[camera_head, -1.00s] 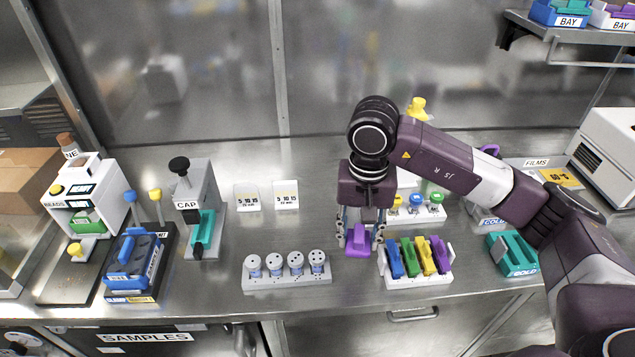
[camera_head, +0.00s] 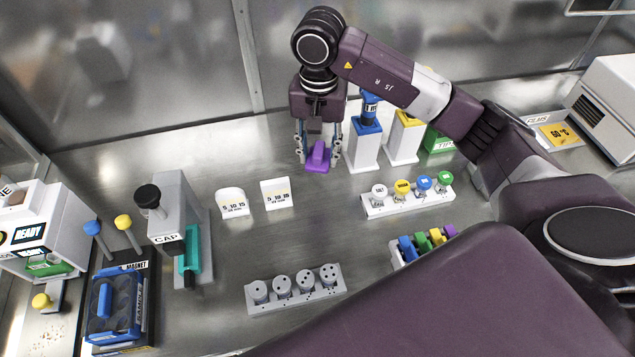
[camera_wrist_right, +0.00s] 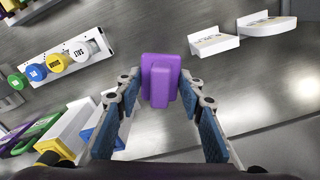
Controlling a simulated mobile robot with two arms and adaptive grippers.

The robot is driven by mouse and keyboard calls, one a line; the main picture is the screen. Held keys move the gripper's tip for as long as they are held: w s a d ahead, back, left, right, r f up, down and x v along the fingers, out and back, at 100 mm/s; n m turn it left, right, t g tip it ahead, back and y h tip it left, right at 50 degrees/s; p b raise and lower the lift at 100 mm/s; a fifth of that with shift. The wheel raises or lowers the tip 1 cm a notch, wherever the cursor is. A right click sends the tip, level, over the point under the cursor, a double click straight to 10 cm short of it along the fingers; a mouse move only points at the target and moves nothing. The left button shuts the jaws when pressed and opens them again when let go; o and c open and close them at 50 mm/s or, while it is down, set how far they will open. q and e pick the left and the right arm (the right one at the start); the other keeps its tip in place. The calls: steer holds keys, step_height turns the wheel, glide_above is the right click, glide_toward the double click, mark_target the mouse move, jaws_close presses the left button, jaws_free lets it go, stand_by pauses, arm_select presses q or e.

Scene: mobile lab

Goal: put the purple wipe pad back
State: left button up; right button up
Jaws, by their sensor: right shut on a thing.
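My right gripper (camera_head: 318,152) is shut on a purple wipe pad (camera_head: 319,158) and holds it above the back of the steel bench, left of the tall blue-topped stand. In the right wrist view the pad (camera_wrist_right: 160,82) sits between the fingertips of my gripper (camera_wrist_right: 161,90). A pale rack (camera_head: 397,258) with blue, green, yellow and purple pieces stands at the lower middle. My left gripper is not in view.
Tall stands with blue (camera_head: 365,150) and yellow (camera_head: 404,138) tops are close right of the gripper. A rack of coloured round knobs (camera_head: 408,203), a grey vial rack (camera_head: 295,291), two small white signs (camera_head: 275,193) and the CAP device (camera_head: 178,215) stand nearby. Bare bench lies between them.

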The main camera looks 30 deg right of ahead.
steer(key=p, duration=0.1)
glide_above(318, 194)
step_height(318, 194, down, 8)
steer(key=shift+r, duration=0.1)
step_height(318, 194, down, 4)
steer(key=shift+p, duration=0.55)
steer(key=shift+f, duration=0.25)
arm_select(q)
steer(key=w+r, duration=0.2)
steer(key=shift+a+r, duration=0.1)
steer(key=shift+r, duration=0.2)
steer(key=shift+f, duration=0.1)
arm_select(e)
steer(key=shift+f+b, duration=0.2)
steer(key=shift+b, duration=0.1)
steer(key=o, duration=1)
steer(key=shift+r, duration=0.1)
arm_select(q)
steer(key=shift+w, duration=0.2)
